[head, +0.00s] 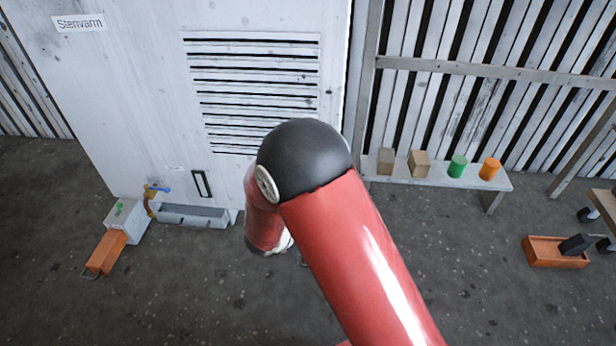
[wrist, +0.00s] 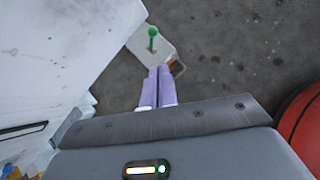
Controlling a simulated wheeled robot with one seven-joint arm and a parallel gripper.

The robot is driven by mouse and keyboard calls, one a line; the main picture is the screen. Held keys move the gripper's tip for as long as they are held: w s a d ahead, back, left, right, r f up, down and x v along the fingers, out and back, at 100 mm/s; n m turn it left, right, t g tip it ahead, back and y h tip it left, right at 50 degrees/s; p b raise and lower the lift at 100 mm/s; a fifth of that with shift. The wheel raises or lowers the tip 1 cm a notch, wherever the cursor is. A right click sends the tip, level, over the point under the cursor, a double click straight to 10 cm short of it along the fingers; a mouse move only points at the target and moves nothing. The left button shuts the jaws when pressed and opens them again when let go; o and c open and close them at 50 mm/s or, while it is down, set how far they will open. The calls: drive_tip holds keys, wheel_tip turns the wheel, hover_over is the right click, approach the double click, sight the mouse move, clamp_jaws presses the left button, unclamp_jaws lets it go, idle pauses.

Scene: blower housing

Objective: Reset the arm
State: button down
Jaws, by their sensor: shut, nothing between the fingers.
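My gripper (wrist: 159,72) shows in the wrist view as two pale purple fingers pressed together, with nothing between them. In the head view, my red arm with its black joint cap fills the middle and hides the gripper. Beyond the fingertips in the wrist view is a pale box (wrist: 140,48) with a green knob (wrist: 152,34) on top. In the head view, this box (head: 133,228) stands on the floor at the lower left, with the green knob (head: 120,207) and an orange drawer-like part (head: 106,252) at its front.
A white louvred housing (head: 250,30) labelled "Stenvarm" stands behind my arm. A blue-handled valve (head: 157,188) and grey trough (head: 195,217) sit at its base. A bench (head: 433,178) at right carries two brown blocks, a green cylinder and an orange cylinder. An orange tray (head: 548,258) lies farther right.

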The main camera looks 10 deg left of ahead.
drive_tip(key=s+d+r+m+g+h+p, duration=0.1)
drive_tip(key=d+r+m, duration=0.65)
drive_tip(key=r, duration=0.35)
drive_tip(key=s+d+r+m+g+p, duration=0.1)
drive_tip(key=s+d+r+m+p, duration=0.1)
drive_tip(key=d+r+m, duration=0.6)
drive_tip(key=s+d+r+m+y+p, duration=0.1)
drive_tip(key=s+d+r+m+y, duration=0.1)
drive_tip(key=s+d+r+m, duration=0.2)
drive_tip(key=s+d+r+m+y+p, duration=0.1)
drive_tip(key=s+d+r+m+y, duration=0.1)
drive_tip(key=s+r+m, duration=0.7)
drive_tip(key=s+d+r, duration=0.1)
drive_tip(key=s+r, duration=0.3)
drive_tip(key=s, duration=0.1)
drive_tip(key=shift+d+y, duration=0.35)
drive_tip(key=shift+y, duration=0.05)
